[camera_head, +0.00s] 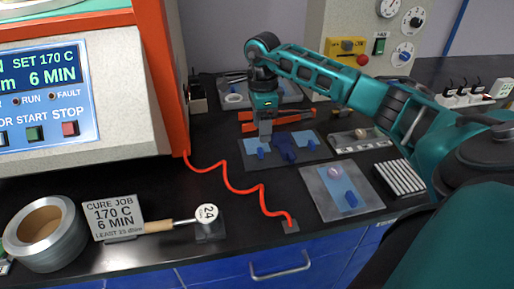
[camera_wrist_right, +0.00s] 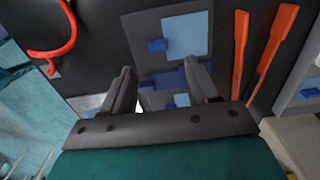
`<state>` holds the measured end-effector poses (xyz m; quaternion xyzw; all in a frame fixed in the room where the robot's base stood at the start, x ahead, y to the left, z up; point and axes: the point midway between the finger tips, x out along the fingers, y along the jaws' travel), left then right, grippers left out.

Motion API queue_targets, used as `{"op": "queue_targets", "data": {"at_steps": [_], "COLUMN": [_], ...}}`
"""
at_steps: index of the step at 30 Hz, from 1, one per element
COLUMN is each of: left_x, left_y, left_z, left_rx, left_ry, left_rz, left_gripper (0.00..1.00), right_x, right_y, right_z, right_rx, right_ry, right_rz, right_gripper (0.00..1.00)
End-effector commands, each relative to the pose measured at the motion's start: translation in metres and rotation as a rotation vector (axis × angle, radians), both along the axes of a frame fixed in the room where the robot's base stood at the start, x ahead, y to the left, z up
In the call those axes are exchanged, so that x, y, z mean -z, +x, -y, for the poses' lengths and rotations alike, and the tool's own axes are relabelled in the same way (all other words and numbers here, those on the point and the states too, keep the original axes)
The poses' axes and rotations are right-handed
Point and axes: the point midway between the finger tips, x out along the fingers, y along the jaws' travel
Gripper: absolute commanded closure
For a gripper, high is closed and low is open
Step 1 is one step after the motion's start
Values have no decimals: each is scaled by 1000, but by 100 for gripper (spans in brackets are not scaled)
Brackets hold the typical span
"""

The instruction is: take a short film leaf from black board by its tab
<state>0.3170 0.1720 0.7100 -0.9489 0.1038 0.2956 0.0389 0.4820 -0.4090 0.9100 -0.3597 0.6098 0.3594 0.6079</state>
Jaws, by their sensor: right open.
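The black board (camera_head: 272,164) lies on the dark bench in the head view, with light blue film leaves on it. My right gripper (camera_head: 265,141) points down over the board's left part, open and empty. In the right wrist view its fingers (camera_wrist_right: 162,88) stand apart above the board; a square leaf (camera_wrist_right: 187,34) with its tab (camera_wrist_right: 157,45) lies beyond them. My left gripper is out of view.
Orange-handled tools (camera_head: 293,115) lie just behind the board. A grey plate (camera_head: 320,206) with a round pink piece and a blue piece lies nearer right. A red coiled cord (camera_head: 228,184) crosses the bench beside the large machine.

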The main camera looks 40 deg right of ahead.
Motion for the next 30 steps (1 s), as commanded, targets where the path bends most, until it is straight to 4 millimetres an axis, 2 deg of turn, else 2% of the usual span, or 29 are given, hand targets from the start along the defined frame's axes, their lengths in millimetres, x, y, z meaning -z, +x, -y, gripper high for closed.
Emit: {"op": "queue_targets", "data": {"at_steps": [1,8,16,25,30], "left_x": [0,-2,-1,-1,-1], "left_y": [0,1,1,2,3], "left_z": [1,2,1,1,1], "left_rx": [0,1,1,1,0], "left_ry": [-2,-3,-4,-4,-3], "left_rz": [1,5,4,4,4], "left_gripper": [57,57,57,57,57], "right_x": [7,25,63,67,67], "right_y": [0,0,-1,0,0], "right_z": [0,-2,-4,-4,-4], "right_rx": [0,-1,0,0,0], "right_ry": [0,3,3,2,2], "right_rz": [-1,-1,1,2,2], "right_gripper": [40,40,40,40,56]}}
